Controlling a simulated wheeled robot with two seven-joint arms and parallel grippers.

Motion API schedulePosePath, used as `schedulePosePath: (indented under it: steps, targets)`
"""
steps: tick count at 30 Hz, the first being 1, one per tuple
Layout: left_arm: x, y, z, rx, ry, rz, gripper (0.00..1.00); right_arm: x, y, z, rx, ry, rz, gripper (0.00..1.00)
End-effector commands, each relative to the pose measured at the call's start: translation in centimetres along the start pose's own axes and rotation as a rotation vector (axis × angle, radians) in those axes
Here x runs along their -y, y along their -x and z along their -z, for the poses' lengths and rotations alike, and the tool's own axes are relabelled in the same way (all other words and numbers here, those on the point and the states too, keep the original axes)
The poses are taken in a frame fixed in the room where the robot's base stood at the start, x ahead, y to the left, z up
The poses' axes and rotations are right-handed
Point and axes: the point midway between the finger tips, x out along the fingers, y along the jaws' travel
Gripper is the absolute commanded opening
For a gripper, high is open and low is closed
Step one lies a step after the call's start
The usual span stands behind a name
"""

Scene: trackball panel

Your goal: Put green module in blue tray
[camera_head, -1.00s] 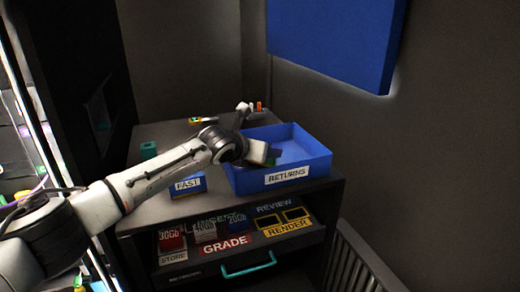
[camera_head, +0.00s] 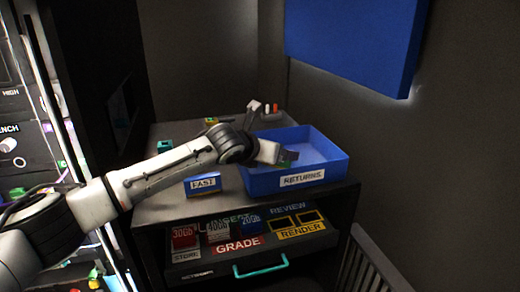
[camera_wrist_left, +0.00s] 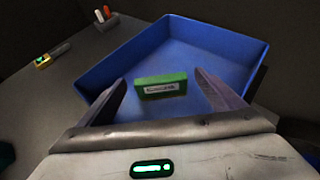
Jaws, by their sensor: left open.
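The green module (camera_wrist_left: 161,86) with a white label shows in the left wrist view, between and beyond my left gripper's fingers, over the blue tray's floor. A gap shows on each side of it. In the head view only a small dark green part (camera_head: 291,157) of it shows beside the gripper. The blue tray (camera_head: 300,179), labelled RETURNS, stands on the cabinet top; its walls also show in the left wrist view (camera_wrist_left: 222,38). My left gripper (camera_wrist_left: 160,98) is open, and in the head view it (camera_head: 280,155) reaches over the tray's left side. My right gripper is not in view.
A blue FAST box (camera_head: 203,184) stands left of the tray. A teal block (camera_head: 165,145) and a small yellow-green item (camera_head: 211,121) lie farther back. An open drawer (camera_head: 210,270) with labelled modules is below. A blue panel (camera_head: 355,40) hangs on the wall.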

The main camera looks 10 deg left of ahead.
Motion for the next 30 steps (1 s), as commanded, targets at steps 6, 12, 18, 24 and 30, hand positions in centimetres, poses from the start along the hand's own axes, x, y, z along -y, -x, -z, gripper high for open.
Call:
schedulePosePath:
  steps: [6, 12, 18, 24, 30]
  targets:
    - [-0.1, 3.6, 0.0, 0.002, -0.002, 0.000, 0.89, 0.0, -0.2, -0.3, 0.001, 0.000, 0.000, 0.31]
    - [-0.1, 6.8, 0.0, 0.002, -0.002, -0.001, 0.89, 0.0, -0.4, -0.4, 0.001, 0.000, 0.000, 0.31]
    - [0.0, 8.7, 0.0, 0.001, 0.000, 0.000, 0.89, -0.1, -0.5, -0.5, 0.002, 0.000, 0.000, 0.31]
    - [0.0, 9.1, 0.0, 0.000, 0.000, -0.001, 0.89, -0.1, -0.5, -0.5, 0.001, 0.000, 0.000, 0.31]
    - [0.0, 9.0, 0.0, 0.000, 0.000, 0.000, 0.89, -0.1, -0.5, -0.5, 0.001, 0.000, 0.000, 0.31]
